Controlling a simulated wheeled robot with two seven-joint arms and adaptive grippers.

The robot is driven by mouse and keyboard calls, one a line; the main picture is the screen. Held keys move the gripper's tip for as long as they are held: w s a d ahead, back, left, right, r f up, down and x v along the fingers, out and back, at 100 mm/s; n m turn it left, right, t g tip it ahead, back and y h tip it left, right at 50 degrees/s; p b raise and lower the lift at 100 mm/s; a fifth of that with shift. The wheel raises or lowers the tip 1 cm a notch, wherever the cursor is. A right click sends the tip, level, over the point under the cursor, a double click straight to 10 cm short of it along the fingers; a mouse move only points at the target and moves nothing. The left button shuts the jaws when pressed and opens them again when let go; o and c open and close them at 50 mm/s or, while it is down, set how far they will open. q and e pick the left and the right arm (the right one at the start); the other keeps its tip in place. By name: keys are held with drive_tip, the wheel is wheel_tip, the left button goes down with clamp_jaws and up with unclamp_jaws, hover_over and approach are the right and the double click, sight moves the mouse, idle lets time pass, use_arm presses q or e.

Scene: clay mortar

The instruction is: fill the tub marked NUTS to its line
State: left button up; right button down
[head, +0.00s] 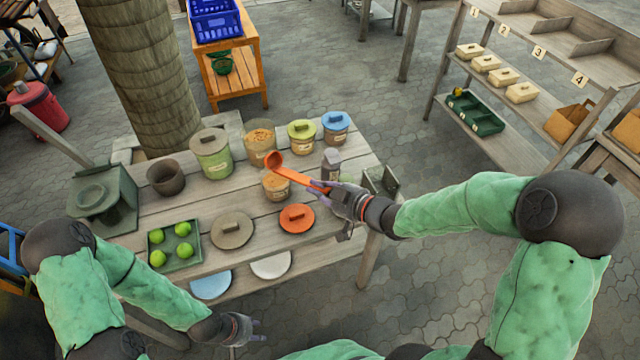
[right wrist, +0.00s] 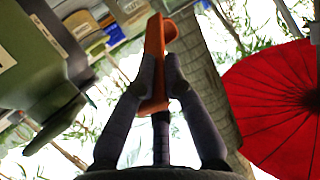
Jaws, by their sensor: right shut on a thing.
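My right gripper (head: 338,196) is shut on the handle of an orange scoop (head: 296,177); the scoop also shows between the fingers in the right wrist view (right wrist: 153,65). The scoop's bowl is over the table, between an open tub with tan contents (head: 261,145) and a smaller open tub with tan contents (head: 276,190). Whether the bowl holds anything is unclear. Lidded tubs stand nearby: green (head: 211,158), yellow-lidded (head: 301,140) and blue-lidded (head: 336,130). Labels and fill lines are too small to read. My left gripper (head: 255,330) is low at the table's front, apparently empty.
A taupe lid (head: 232,232) and an orange lid (head: 297,220) lie on the table (head: 335,225). A green tray (head: 151,262) holds several green fruits. A dark brown pot (head: 166,178) and a green box-like device (head: 103,198) stand at left. Shelves are at right.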

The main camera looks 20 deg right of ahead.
drive_tip(key=w+r+g+h+p, duration=0.1)
drive_tip(key=r+p, duration=0.2)
drive_tip(key=p, duration=0.3)
drive_tip(key=w+a+r+g+h+p, duration=0.1)
drive_tip(key=r+g+p, duration=0.1)
drive_tip(key=p, duration=0.5)
drive_tip(key=a+r+g+h+p, duration=0.1)
drive_tip(key=r+g+p, duration=0.1)
drive_tip(key=r+p, duration=0.2)
drive_tip(key=shift+w+r+p, duration=0.1)
drive_tip(key=shift+w+p, duration=0.3)
drive_tip(key=shift+p, duration=0.8)
use_arm(q)
wheel_tip(320, 180, up, 45)
drive_tip(key=p, duration=2.4)
drive_tip(key=shift+p, duration=0.3)
use_arm(e)
drive_tip(key=w+a+r+g+h, duration=0.3)
drive_tip(key=w+a+r+g, duration=0.1)
drive_tip(key=w, duration=0.3)
drive_tip(key=shift+w+a+r+g+h, duration=0.2)
drive_tip(key=shift+r+g+h, duration=0.2)
drive_tip(key=shift+r+g, duration=0.4)
use_arm(q)
drive_tip(key=shift+a+f, duration=0.1)
drive_tip(key=shift+f, duration=0.05)
use_arm(e)
drive_tip(key=shift+d, duration=0.1)
